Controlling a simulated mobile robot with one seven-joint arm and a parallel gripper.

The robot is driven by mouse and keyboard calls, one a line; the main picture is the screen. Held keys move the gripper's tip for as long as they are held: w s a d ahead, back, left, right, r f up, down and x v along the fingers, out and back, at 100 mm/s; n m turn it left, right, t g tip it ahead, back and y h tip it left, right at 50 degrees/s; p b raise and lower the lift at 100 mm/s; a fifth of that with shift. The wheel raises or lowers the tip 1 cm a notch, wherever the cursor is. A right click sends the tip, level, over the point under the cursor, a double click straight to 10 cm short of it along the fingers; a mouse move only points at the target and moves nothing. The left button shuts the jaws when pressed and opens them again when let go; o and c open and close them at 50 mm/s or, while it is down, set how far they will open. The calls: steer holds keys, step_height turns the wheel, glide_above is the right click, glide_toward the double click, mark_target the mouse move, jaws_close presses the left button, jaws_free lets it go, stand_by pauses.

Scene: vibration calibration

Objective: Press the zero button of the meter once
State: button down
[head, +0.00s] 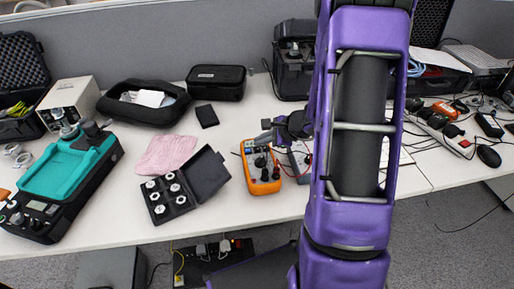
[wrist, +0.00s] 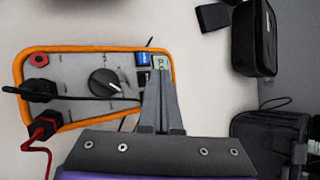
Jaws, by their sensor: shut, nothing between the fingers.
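The meter (head: 263,180) has an orange case and lies on the white table in the middle of the head view. In the wrist view the meter (wrist: 75,72) shows a grey face with a black dial (wrist: 104,83), a blue patch (wrist: 142,59) and a small pale green patch (wrist: 160,62) at its right end. My gripper (head: 265,133) is shut and empty at the meter's far end. In the wrist view its closed fingertips (wrist: 161,72) overlap the meter's right end and hide part of it. I cannot tell whether they touch it, nor which part is the zero button.
Black and red leads plug into the meter's left end in the wrist view. An open black case of weights (head: 171,198) stands left of the meter, beside a pink cloth (head: 168,154). A black pouch (head: 216,82) lies behind. A power strip (head: 445,132) is at the right.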

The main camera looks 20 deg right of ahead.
steer(key=shift+r+p, duration=1.6)
steer(key=shift+r, duration=0.9)
